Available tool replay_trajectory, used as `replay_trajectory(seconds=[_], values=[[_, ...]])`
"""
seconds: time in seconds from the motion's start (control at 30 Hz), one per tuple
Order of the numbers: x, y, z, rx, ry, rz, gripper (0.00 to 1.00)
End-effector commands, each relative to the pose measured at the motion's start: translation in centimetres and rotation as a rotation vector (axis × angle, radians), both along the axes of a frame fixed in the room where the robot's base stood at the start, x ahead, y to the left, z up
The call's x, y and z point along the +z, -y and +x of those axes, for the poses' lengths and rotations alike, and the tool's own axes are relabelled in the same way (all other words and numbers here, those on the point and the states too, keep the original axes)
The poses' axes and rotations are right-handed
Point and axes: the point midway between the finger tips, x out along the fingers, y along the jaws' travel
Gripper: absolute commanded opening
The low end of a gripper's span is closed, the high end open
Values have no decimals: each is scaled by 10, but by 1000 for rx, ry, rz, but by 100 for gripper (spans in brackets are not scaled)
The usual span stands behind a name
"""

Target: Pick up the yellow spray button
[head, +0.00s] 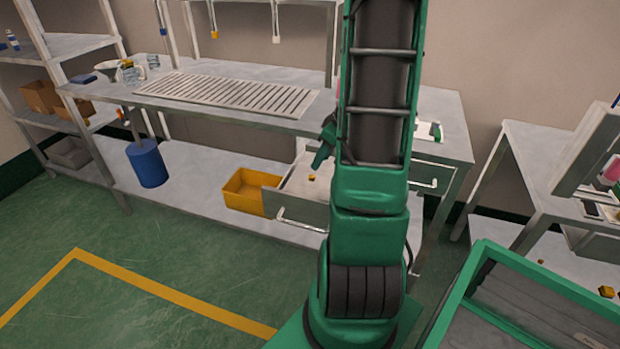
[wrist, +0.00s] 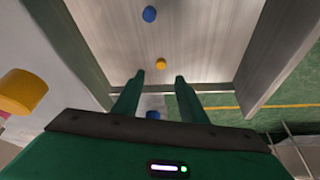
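A small yellow spray button (wrist: 160,63) lies on the floor of the open drawer (head: 302,212) in the wrist view. It shows as a small orange-yellow spot in the head view (head: 312,178). My gripper (wrist: 157,78) points down into the drawer, its two fingers apart with nothing held between them. The yellow button appears just beyond the fingertips, in line with the gap. A blue button (wrist: 149,14) lies farther off on the drawer floor. Another blue piece (wrist: 153,115) shows between the fingers, partly hidden by my gripper. In the head view, my arm hides part of the drawer.
Drawer walls rise close on both sides of my gripper. A larger-looking yellow piece (wrist: 22,92) is at the left of the wrist view. A yellow bin (head: 243,192) stands on the lower shelf beside the drawer. A slatted rack (head: 240,95) lies on the worktop above.

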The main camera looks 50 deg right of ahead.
Motion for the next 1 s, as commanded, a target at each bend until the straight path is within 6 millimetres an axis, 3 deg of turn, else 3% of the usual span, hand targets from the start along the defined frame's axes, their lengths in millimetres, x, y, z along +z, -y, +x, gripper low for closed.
replay_trajectory(seconds=[0.7, 1.0], values=[[-67, -5, 27, 0, -3, 2, 38], [-70, -5, 29, -1, -1, -1, 38]])
